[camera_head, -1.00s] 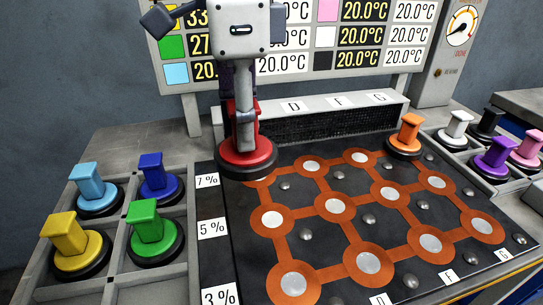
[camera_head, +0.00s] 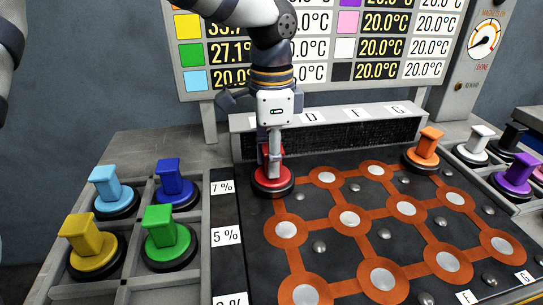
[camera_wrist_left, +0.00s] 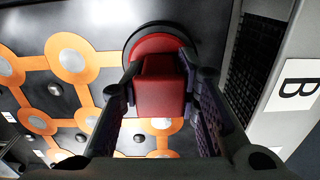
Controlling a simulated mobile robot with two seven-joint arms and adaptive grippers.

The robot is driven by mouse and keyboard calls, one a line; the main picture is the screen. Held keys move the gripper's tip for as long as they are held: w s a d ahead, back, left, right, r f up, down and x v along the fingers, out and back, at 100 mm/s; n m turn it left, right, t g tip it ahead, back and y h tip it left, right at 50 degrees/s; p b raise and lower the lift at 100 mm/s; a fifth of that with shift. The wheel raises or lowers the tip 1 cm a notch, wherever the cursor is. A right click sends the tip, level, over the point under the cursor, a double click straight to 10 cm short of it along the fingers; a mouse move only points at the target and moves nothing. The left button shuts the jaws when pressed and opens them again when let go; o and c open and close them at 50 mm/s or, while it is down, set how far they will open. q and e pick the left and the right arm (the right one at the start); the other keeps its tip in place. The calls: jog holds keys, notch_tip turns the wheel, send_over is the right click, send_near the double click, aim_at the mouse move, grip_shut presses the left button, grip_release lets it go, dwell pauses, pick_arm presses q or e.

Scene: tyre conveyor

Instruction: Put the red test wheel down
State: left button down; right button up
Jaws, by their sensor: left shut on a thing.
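The red test wheel (camera_head: 272,186) is upright at the back left corner of the dark board with orange discs, in line with the 7 % label. It looks to be at board level, but I cannot tell whether it touches. My left gripper (camera_head: 270,158) comes down from above and is shut on the wheel's red handle. In the left wrist view the handle (camera_wrist_left: 160,86) sits between the two fingers, with part of the wheel's round base (camera_wrist_left: 158,42) behind it. What lies under the wheel is hidden. My right gripper is not in view.
An orange wheel (camera_head: 424,150) stands at the board's back right. Green (camera_head: 166,240), yellow (camera_head: 90,248), light-blue (camera_head: 114,194) and dark-blue (camera_head: 176,186) wheels sit in compartments at left. A raised lettered ledge (camera_head: 420,108) runs behind the board. The front discs are clear.

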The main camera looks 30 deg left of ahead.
pick_arm(q)
jog(key=c, duration=1.2)
grip_release()
jog(key=shift+f, duration=0.1)
notch_tip(320, 180, up, 12)
jog(key=shift+r, duration=0.15)
